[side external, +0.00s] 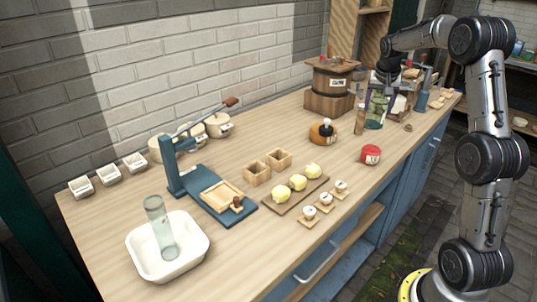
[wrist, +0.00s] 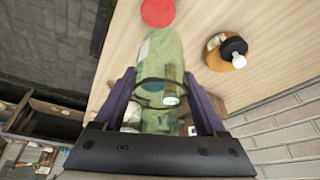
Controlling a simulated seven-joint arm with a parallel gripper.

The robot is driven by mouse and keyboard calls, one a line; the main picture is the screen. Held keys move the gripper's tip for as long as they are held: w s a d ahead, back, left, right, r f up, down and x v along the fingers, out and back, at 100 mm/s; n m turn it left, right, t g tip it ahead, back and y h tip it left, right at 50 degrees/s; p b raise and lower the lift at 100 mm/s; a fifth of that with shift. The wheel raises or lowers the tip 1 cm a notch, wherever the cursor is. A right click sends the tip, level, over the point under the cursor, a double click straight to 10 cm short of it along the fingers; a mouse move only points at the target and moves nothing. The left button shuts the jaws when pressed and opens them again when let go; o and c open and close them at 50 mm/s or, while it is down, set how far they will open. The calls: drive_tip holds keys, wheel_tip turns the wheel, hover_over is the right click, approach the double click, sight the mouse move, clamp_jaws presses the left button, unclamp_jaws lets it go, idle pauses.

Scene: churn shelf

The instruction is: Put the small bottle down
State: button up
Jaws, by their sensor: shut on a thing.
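A green see-through bottle (side external: 375,113) is upright at the far right part of the wooden bench in the side external view. It fills the middle of the wrist view (wrist: 160,62), between the two purple fingers. My gripper (side external: 380,90) is shut on it from above; its fingers also show in the wrist view (wrist: 158,88). The bottle's lower end is close to the bench top, but I cannot tell whether it touches. Part of the bottle is hidden by the fingers.
A wooden churn box (side external: 330,85) is behind. A white basin (side external: 168,247) holds a tall glass. Bare bench lies between tin and bottle.

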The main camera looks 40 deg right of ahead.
drive_tip(key=w+a+n+t, duration=0.15)
drive_tip(key=w+a, duration=0.25)
drive_tip(key=a, duration=0.4)
drive_tip(key=w+a+n+y, duration=0.1)
drive_tip(key=w+a+n, duration=0.1)
drive_tip(key=w+a, duration=0.5)
drive_tip(key=w+a+n, duration=0.2)
drive_tip(key=a, duration=0.8)
drive_tip(key=shift+w+d+f, duration=0.45)
drive_tip(key=shift+w+f, duration=1.65)
drive_tip(key=shift+w, duration=0.25)
drive_tip(key=shift+w+d+f, duration=0.45)
drive_tip(key=shift+w+f, duration=1.65)
drive_tip(key=shift+w, duration=0.2)
drive_tip(key=shift+w+d+f, duration=0.45)
drive_tip(key=shift+w+f, duration=1.65)
drive_tip(key=shift+w, duration=0.25)
drive_tip(key=shift+f, duration=0.15)
drive_tip(key=o, duration=1.5)
